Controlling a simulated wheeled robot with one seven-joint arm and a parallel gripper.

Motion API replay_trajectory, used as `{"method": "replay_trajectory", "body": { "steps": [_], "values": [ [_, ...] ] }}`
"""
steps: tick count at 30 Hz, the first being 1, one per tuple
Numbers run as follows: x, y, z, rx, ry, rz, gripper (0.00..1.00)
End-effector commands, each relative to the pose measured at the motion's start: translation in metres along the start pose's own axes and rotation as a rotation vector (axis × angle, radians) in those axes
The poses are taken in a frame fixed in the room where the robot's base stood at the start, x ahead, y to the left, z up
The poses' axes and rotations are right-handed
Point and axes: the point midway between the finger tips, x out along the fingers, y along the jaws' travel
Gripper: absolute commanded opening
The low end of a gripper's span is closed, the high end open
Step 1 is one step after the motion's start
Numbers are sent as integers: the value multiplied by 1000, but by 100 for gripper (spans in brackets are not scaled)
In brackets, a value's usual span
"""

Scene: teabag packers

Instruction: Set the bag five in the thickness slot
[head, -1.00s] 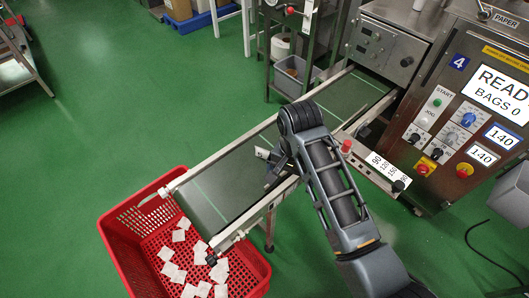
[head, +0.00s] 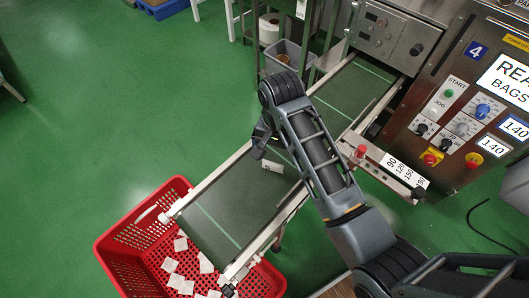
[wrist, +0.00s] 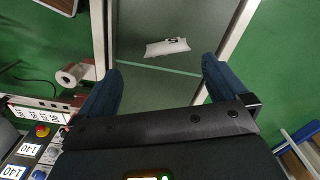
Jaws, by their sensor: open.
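Bag five is a small white packet with a dark 5 printed on it. It lies on the grey-green conveyor belt (head: 215,211), and in the wrist view the bag (wrist: 167,47) sits just beyond and between my fingertips. In the head view the bag (head: 273,166) shows beside my gripper, partly covered by it. My gripper (wrist: 163,72) is open and empty over the belt, with the two dark blue fingers wide apart. In the head view the gripper (head: 264,146) is partly hidden by my arm. I cannot make out which part is the thickness slot.
A scale plate marked 90, 120, 150 (head: 402,168) with a red knob (head: 361,151) sits beside the belt. The control panel (head: 468,105) stands right. A red crate (head: 118,248) with several white bags is at the belt's lower end. Green floor is clear at left.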

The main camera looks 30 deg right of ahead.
Motion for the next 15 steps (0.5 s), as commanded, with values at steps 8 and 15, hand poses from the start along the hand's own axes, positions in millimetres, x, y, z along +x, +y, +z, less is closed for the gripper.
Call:
{"method": "replay_trajectory", "body": {
  "steps": [8,15],
  "values": [
    [22,0,0,0,-1,1,100],
    [49,-5,0,0,-3,3,100]
  ]
}}
